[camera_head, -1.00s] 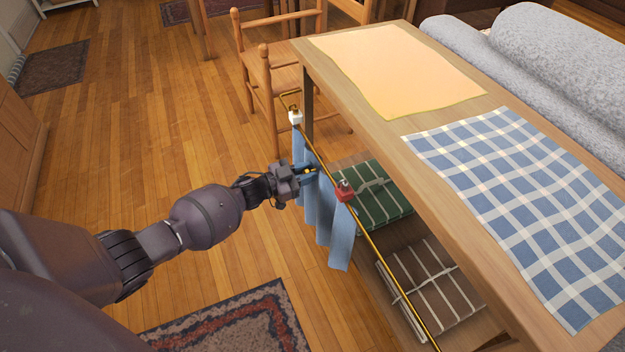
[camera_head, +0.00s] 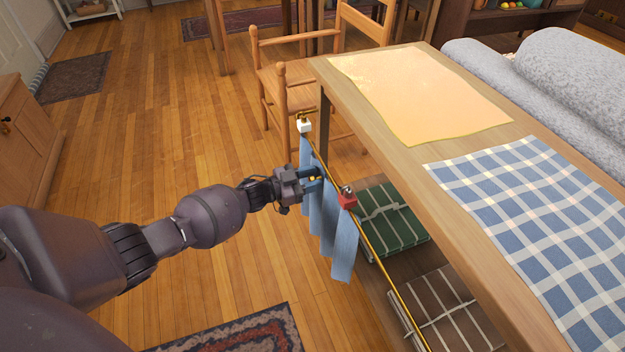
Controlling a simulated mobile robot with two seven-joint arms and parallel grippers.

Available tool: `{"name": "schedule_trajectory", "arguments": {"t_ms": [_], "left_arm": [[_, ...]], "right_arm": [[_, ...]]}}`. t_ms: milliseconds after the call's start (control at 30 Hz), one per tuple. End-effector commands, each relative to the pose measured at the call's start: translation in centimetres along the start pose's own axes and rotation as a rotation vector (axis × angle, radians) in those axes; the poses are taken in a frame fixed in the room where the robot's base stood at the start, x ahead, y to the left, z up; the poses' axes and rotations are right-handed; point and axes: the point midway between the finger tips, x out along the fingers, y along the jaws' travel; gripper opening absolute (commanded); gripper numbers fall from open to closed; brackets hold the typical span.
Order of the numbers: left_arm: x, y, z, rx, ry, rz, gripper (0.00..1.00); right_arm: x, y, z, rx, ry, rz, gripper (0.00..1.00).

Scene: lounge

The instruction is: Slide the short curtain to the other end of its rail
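The short blue curtain (camera_head: 345,250) hangs in folds from a thin brass rail (camera_head: 384,268) along the near side of the wooden table. It is at the far end of the rail, between a white block (camera_head: 304,126) and a red block (camera_head: 347,200) with a grey knob. My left gripper (camera_head: 314,178) is at the upper part of the curtain, with its fingers against or among the folds. The fingers are small and partly hidden, so I cannot tell whether they are closed on the cloth. My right gripper is out of view.
The table (camera_head: 400,150) carries an orange cloth (camera_head: 420,90) and a blue checked cloth (camera_head: 540,215). Striped green (camera_head: 395,215) and brown (camera_head: 435,305) folded items lie below it. A wooden chair (camera_head: 290,80) stands beyond the rail.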

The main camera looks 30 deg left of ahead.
Motion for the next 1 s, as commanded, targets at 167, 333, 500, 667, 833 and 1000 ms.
{"name": "schedule_trajectory", "arguments": {"t_ms": [167, 333, 500, 667, 833, 1000], "left_arm": [[0.0, 0.1, 0.1, -0.001, -0.001, 0.001, 0.48], [0.0, 0.2, 0.1, -0.001, 0.001, 0.003, 0.48], [-1.1, 0.1, -0.1, -0.001, 0.002, 0.003, 0.48], [-3.7, 0.0, -0.3, 0.003, 0.002, 0.002, 0.48], [-6.8, -0.1, -0.3, 0.002, 0.002, 0.001, 0.48], [-9.3, 0.0, -0.1, 0.001, 0.001, 0.001, 0.48]], "right_arm": [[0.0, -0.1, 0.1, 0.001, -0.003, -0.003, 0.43], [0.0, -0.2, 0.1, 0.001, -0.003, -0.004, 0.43], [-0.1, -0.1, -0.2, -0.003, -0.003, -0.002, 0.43], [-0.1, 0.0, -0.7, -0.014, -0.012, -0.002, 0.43], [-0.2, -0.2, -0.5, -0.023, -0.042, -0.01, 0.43], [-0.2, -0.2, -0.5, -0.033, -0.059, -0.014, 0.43]]}}
